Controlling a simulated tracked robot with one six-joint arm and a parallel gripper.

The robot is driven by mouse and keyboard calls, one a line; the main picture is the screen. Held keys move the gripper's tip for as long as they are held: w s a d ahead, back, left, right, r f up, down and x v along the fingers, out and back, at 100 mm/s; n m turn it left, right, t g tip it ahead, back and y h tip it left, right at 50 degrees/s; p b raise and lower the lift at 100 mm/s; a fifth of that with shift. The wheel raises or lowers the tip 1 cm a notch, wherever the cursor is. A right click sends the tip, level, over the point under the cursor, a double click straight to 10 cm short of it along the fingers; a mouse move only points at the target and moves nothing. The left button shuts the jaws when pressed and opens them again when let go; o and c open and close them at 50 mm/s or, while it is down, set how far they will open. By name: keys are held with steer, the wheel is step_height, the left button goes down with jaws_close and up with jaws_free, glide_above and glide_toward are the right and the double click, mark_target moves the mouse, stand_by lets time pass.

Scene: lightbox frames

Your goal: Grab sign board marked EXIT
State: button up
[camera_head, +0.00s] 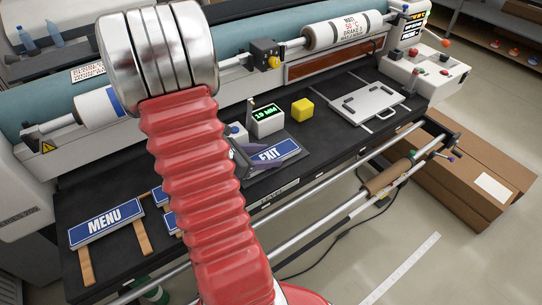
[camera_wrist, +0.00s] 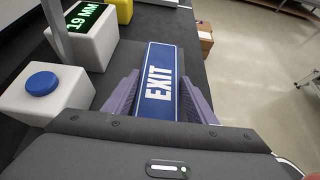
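The blue EXIT sign board (camera_head: 274,154) with white letters and a white border lies on the dark table, partly hidden behind my red arm in the head view. In the wrist view the EXIT sign board (camera_wrist: 158,85) runs lengthwise away from me, letters sideways. My gripper (camera_wrist: 160,80) is over it, with one purple finger on each long side. A narrow gap seems to show beside the fingertips, so the gripper looks open around the board. In the head view my gripper (camera_head: 256,162) is partly hidden behind the arm.
A white box with a blue button (camera_wrist: 42,84) and a white display box (camera_head: 266,121) stand left of the board in the wrist view. A yellow block (camera_head: 302,109) is beyond. A MENU sign (camera_head: 105,222) lies at the left. Metal rails run along the table's front.

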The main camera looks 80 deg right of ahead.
mark_target(265, 157)
steer(key=c, duration=0.7)
steer(key=shift+c, duration=0.2)
step_height(265, 157, up, 10)
stand_by(0.4)
steer(key=shift+w, duration=0.15)
stand_by(0.5)
